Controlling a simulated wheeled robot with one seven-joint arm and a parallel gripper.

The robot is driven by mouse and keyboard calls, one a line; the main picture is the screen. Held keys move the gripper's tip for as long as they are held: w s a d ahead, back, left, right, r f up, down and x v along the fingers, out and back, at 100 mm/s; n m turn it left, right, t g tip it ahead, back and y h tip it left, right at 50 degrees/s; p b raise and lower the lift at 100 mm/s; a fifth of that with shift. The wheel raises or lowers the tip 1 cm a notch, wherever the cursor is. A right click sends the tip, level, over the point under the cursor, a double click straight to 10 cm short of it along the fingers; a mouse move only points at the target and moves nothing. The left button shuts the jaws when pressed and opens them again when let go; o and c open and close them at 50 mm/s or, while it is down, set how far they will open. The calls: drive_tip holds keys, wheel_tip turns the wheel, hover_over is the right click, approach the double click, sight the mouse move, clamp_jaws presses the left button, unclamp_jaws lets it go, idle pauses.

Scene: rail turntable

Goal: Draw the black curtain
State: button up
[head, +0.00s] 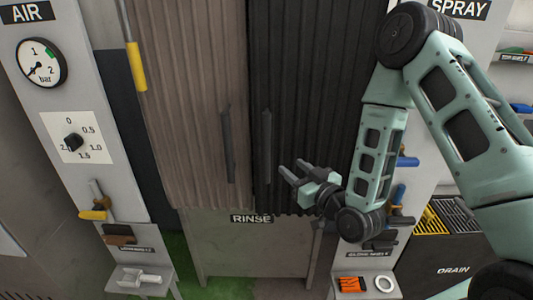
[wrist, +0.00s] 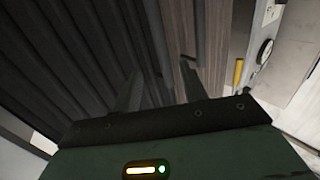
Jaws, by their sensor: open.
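The black curtain (head: 310,80) hangs in pleats on the right half of the booth opening in the head view. A dark upright handle bar (head: 266,145) is at its left edge. In the wrist view the black curtain (wrist: 70,60) fills the left side. My gripper (head: 290,170) is open and empty, in front of the curtain's lower part, a little right of and below the handle bar. Its two fingers also show in the wrist view (wrist: 158,92), pointing towards the curtains. Whether the fingers touch the curtain cannot be told.
A grey-brown curtain (head: 185,90) with its own handle bar (head: 228,145) hangs beside it on the left. Below is a panel marked RINSE (head: 251,218). Posts with a gauge (head: 41,63), a dial (head: 75,140) and small shelves flank the opening. A drain box (head: 450,255) stands at right.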

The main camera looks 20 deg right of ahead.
sight(269, 148)
drive_tip(key=b, duration=0.2)
drive_tip(key=w+b, duration=0.1)
drive_tip(key=b, duration=0.3)
drive_tip(key=shift+w+a+f, duration=0.25)
drive_tip(key=shift+w, duration=0.15)
drive_tip(key=shift+w+a+b, duration=0.1)
drive_tip(key=shift+b, duration=0.95)
drive_tip(key=p+x, duration=0.1)
drive_tip(key=x, duration=0.2)
drive_tip(key=p+x, duration=0.1)
drive_tip(key=x, duration=0.3)
drive_tip(key=p+x, duration=0.2)
drive_tip(key=x, duration=0.1)
drive_tip(key=shift+w+r, duration=0.15)
drive_tip(key=shift+r, duration=0.15)
drive_tip(key=shift+w+a+f, duration=0.1)
drive_tip(key=shift+w+a, duration=0.1)
drive_tip(key=shift+w, duration=0.45)
